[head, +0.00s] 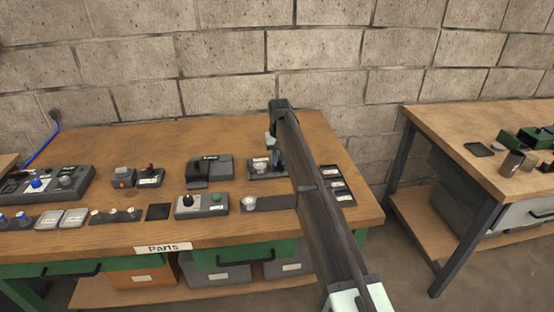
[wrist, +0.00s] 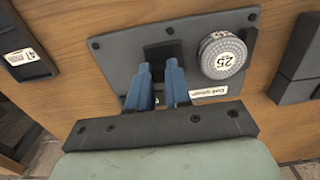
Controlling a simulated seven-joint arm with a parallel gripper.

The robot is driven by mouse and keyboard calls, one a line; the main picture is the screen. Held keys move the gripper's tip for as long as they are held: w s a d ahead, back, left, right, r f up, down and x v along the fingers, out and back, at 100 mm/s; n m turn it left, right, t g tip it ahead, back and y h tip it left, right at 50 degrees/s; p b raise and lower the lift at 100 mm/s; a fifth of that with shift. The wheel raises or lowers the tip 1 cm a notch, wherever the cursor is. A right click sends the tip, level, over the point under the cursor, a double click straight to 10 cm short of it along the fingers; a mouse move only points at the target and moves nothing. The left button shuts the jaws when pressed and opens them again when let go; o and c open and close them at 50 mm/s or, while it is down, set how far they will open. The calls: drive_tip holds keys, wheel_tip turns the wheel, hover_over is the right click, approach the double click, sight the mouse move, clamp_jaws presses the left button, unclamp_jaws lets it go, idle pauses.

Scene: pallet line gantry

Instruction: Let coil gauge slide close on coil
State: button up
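The coil gauge (head: 283,175) is a dark grey plate on the wooden bench. In the wrist view its plate (wrist: 118,62) has corner screws, a label reading "Coil gauge" upside down, and a round silver dial (wrist: 222,54) marked 25. A black block (wrist: 162,52), perhaps the slide, stands at the fingertips. My gripper (wrist: 158,72) is over the plate, left of the dial in that view; its two blue fingers are apart, with something dark between them. Whether they touch or grip it is unclear. No separate coil can be made out. In the head view my gripper (head: 278,158) reaches the gauge's right side.
A dark device (head: 208,168) stands left of the gauge, and a box with a green button (head: 215,199) lies in front. Small labelled trays (head: 344,198) lie to its right. Bare wood (head: 300,128) lies behind. A second bench (head: 470,120) stands at the right.

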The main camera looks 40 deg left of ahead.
sight(279, 160)
drive_tip(key=shift+o, duration=1)
drive_tip(key=shift+r, duration=0.1)
wheel_tip(279, 160, up, 14)
